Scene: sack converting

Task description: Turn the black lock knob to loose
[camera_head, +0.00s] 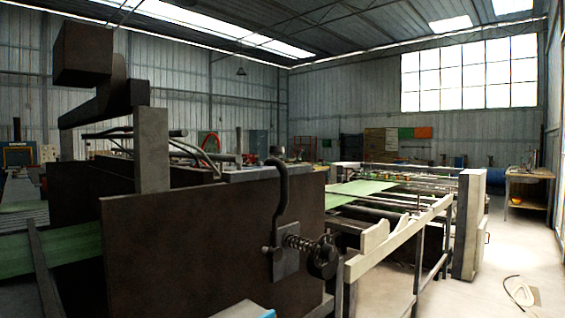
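A black round knob (322,258) sits at the right end of a coiled spring (298,242) on the front of a dark brown machine panel (190,255). The spring runs from a grey bracket (284,263) to the knob. A dark curved lever (282,195) rises from the bracket and hooks left at its top. Whether the knob is tight or loose cannot be told. Neither of my grippers is recognisable in this view.
Right of the knob, a pale rail (400,238) on posts runs back to a grey upright cabinet (469,225). Green sheet (362,188) lies on the machine behind. A hose (520,290) lies on the right floor. The floor between cabinet and hose looks clear.

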